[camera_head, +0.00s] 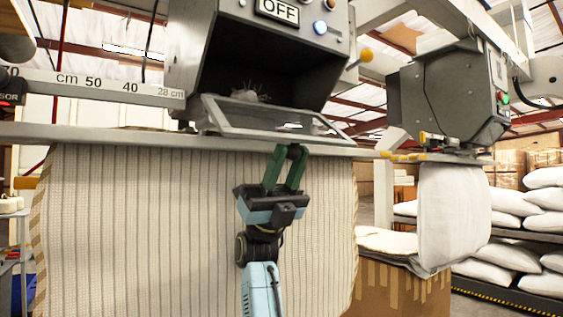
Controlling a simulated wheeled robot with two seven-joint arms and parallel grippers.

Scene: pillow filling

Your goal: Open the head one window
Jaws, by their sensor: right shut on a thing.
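The filling head (262,50) with a dark hollow front and an OFF sign hangs at the top centre. Its clear, grey-framed window (268,120) is tilted outward below the opening, and the dark inside shows above it. A little white fluff lies behind the window. My right gripper (291,150) reaches up from below, its green fingers shut at the window's lower front edge. The exact part between the fingertips is too small to tell. My left gripper is not in view.
A striped fabric pillow case (140,225) hangs from the rail (90,134) below the head. A second head (450,95) with a white pillow case (453,210) stands at right, above a cardboard box (400,290). White pillows (518,258) fill shelves at far right.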

